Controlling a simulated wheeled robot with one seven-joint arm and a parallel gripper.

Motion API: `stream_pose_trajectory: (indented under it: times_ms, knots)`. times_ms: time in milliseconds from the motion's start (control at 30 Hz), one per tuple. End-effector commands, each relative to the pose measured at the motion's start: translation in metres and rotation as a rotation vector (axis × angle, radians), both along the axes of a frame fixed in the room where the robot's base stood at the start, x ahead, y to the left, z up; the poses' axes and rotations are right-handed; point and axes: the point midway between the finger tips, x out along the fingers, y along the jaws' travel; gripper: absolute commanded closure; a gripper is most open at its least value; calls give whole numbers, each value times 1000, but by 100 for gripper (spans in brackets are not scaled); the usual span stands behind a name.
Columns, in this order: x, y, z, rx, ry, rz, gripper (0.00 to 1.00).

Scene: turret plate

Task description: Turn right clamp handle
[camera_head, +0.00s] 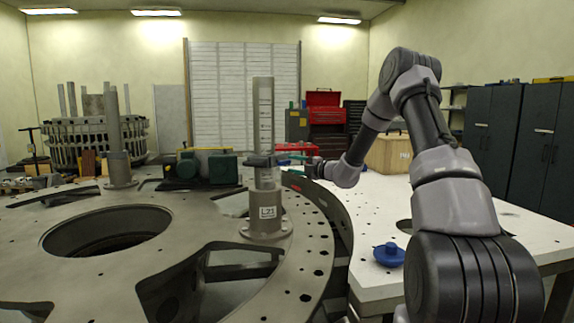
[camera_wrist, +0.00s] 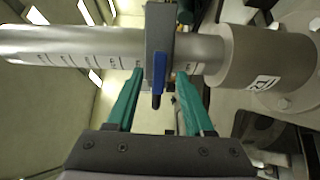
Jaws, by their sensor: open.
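The right clamp (camera_head: 268,160) is a dark grey collar around an upright metal post (camera_head: 263,115) with ring marks and an "L21" label on its base. In the wrist view the post lies sideways, and the clamp (camera_wrist: 160,28) crosses it with a blue handle (camera_wrist: 159,72) facing me. My gripper (camera_head: 292,158) reaches the clamp from the right. In the wrist view its green fingers (camera_wrist: 160,74) are open, one on each side of the blue handle, with gaps showing between fingers and handle. Parts of the post behind the fingertips are hidden.
The post stands on a large round turret plate (camera_head: 312,235) with openings and bolt holes. A second post (camera_head: 112,125) stands at left. A green machine (camera_head: 205,167) sits behind. A white table (camera_head: 375,215) at right carries a blue round object (camera_head: 389,254).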

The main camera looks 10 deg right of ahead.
Motion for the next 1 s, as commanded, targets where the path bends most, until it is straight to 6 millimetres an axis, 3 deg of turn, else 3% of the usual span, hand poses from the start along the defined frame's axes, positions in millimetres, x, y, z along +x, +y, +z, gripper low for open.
stream_pose_trajectory:
  times_ms: [300,733,867,1000]
  knots:
    - [-43,-34,0,-1,1,0,48]
    - [-51,-40,0,-1,-1,0,48]
    - [-59,-30,10,-60,-34,36,48]
    - [-95,7,44,-305,-173,181,48]
